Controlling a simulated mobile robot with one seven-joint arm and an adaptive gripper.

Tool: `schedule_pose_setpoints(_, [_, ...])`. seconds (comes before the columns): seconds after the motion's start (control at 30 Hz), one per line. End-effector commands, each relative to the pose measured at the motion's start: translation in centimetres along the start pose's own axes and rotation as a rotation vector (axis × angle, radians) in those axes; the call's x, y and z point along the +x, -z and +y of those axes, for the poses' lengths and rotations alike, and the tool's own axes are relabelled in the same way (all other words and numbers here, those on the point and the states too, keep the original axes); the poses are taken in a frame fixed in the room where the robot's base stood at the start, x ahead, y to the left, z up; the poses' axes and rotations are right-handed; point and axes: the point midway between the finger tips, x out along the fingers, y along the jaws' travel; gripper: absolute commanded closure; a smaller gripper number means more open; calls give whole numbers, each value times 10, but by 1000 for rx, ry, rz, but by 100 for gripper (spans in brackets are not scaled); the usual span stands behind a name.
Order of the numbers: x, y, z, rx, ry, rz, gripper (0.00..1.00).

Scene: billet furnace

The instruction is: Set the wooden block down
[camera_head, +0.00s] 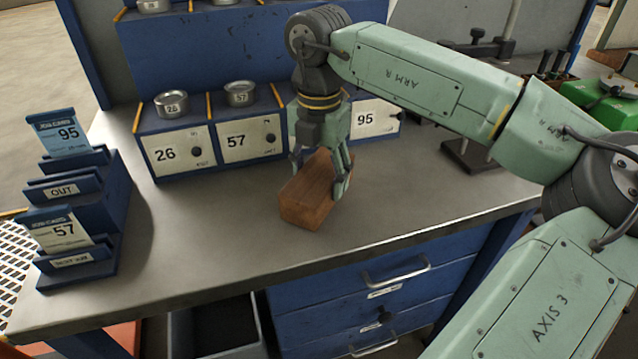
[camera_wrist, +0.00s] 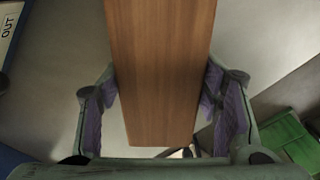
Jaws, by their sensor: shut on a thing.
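The wooden block (camera_head: 308,200) is a brown rectangular piece at the middle of the grey workbench (camera_head: 225,230), in front of the numbered drawers. My gripper (camera_head: 322,170) comes down over it from above and is shut on it, one finger on each side. In the wrist view the block (camera_wrist: 160,70) runs lengthwise between the purple-padded fingers (camera_wrist: 163,112). The block is at or very close to the bench top; I cannot tell whether its underside touches. Its far end is partly hidden by my gripper.
Behind the block stand drawers labelled 26 (camera_head: 182,153), 57 (camera_head: 250,138) and 95 (camera_head: 375,118), with small metal tins on top. A blue card rack (camera_head: 95,205) stands at the left. A green case (camera_head: 610,100) is at the right. The bench left of the block is clear.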

Motion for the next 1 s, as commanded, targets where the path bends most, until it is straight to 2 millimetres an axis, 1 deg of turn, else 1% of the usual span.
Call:
schedule_pose_setpoints(0.03, [0,0,0,0,0,0,58])
schedule_pose_setpoints(0.07, [0,0,0,0,0,0,60])
schedule_pose_setpoints(0.5, [-1,0,0,0,-1,0,89])
schedule_pose_setpoints(0.77, [-3,0,0,-1,-1,-1,90])
schedule_pose_setpoints(0.87, [-8,-1,1,-2,0,-1,90])
schedule_pose_setpoints(1.0, [-20,-3,2,-7,0,-1,90])
